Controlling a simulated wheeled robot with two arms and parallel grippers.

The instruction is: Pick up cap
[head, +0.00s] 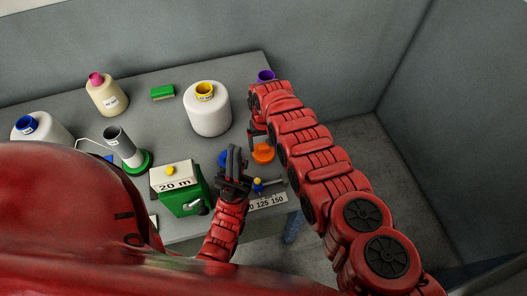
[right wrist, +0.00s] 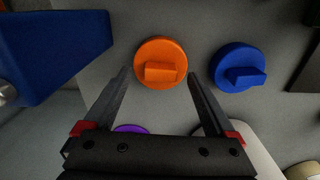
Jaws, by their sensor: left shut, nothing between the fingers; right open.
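An orange cap (head: 263,154) lies on the grey table near its right edge. In the right wrist view the orange cap (right wrist: 160,72) shows its raised grip bar. My right gripper (head: 257,134) is open over it; in the wrist view its fingertips (right wrist: 158,75) lie either side of the cap, with gaps to both. A blue cap (right wrist: 240,66) lies beside the orange one, outside the fingers; in the head view the blue cap (head: 223,158) is partly hidden by my left gripper (head: 238,156). That gripper is shut and empty.
A green box (head: 182,205) labelled "20 m" stands left of my left gripper. A purple top (head: 266,75) is partly hidden by my right arm. A number plate (head: 266,202) is at the front edge.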

